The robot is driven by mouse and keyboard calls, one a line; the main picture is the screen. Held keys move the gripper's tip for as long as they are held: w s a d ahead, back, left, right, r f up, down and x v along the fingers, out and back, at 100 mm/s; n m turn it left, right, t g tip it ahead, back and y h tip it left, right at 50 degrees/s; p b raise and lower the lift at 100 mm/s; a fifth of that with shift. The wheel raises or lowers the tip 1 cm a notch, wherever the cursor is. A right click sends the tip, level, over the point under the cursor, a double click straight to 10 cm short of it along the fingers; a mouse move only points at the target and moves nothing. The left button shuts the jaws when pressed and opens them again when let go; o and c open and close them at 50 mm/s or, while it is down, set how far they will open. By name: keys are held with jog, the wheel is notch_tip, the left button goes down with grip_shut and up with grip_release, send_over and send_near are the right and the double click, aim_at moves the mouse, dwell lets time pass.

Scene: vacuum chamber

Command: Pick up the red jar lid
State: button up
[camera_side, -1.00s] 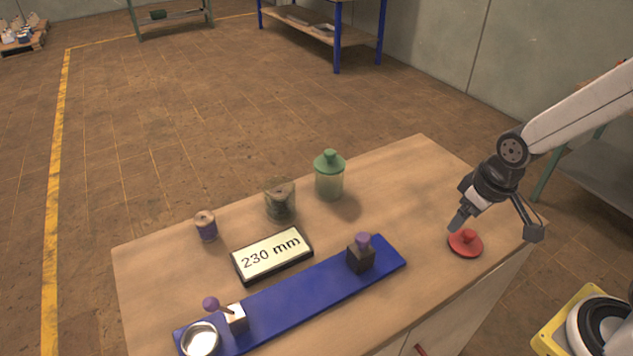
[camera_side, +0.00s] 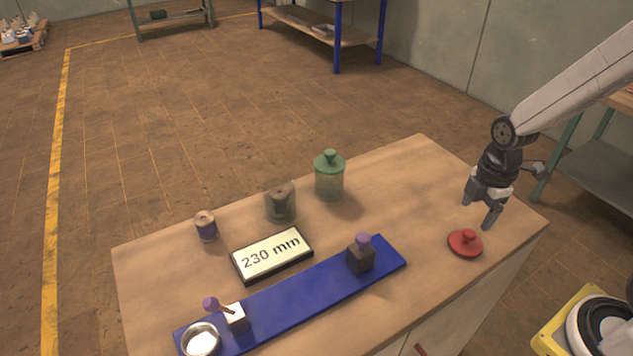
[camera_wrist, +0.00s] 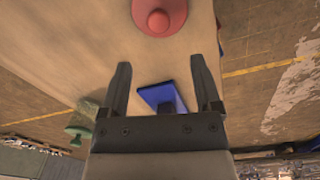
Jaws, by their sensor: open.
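The red jar lid (camera_side: 465,244) lies flat on the table near its right end, its round knob pointing up. In the wrist view the lid (camera_wrist: 158,14) shows at the top edge, partly cut off, beyond the fingertips. My gripper (camera_side: 477,214) hangs above the table, a little above and behind the lid, with its fingers pointing down. The fingers are apart, and nothing is between them. The open fingers also show in the wrist view (camera_wrist: 158,75). The gripper does not touch the lid.
A blue board (camera_side: 310,293) with a dark block (camera_side: 361,259), a white block (camera_side: 236,319) and a metal dish (camera_side: 201,340) lies at the front. A display (camera_side: 272,254) reads "230 mm". A green-lidded jar (camera_side: 329,178), a jar without a lid (camera_side: 280,204) and a spool (camera_side: 206,227) stand behind.

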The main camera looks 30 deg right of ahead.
aim_at(470, 233)
jog(key=n, duration=0.1)
jog(key=d+n, duration=0.1)
jog(key=n, duration=0.1)
jog(key=shift+f, duration=0.2)
jog(key=shift+f, duration=1.3)
jog(key=shift+f, duration=0.1)
jog(key=shift+f, duration=2.5)
grip_shut()
